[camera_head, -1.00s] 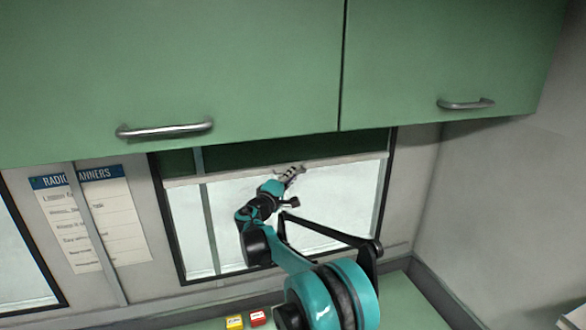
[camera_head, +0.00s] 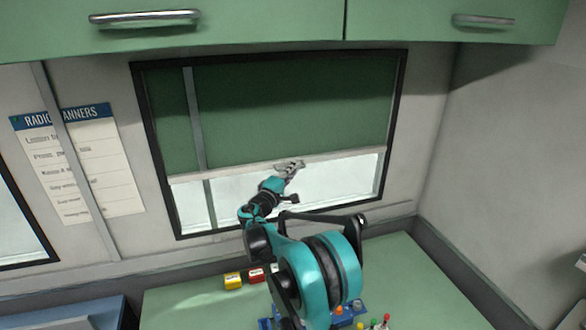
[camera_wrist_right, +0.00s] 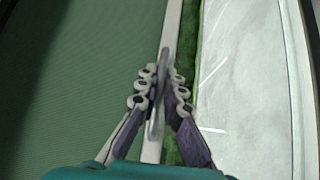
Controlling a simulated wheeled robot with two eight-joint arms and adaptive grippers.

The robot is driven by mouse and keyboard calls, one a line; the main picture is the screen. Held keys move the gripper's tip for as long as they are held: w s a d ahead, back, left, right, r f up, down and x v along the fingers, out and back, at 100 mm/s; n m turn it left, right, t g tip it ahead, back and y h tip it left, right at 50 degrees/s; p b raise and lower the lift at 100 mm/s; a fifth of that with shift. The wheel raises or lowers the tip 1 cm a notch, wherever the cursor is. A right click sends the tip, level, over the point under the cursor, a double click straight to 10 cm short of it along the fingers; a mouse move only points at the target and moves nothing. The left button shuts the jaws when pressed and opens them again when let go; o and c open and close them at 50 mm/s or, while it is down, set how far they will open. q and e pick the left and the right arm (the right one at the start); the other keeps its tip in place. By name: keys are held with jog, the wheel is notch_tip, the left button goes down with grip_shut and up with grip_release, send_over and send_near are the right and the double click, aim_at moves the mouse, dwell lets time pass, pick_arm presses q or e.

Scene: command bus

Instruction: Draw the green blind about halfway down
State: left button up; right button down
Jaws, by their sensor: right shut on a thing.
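The green blind (camera_head: 290,105) covers a little over half of the window from the top. Its pale bottom bar (camera_head: 340,155) runs across the window, with bright glass below. In the right wrist view the green fabric (camera_wrist_right: 80,80) fills the left side. My right gripper (camera_head: 290,167) is at the bottom bar, near its middle. In the right wrist view its fingers (camera_wrist_right: 163,85) are shut on a thin grey pull handle (camera_wrist_right: 157,110) beside the pale bar (camera_wrist_right: 170,40). My left gripper is not in view.
Green cupboards with metal handles (camera_head: 145,17) hang above the window. A grey wall stands at right.

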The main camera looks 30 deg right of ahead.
jog(key=c, duration=1.6)
grip_release()
jog(key=shift+c, duration=0.2)
jog(key=v, duration=1.2)
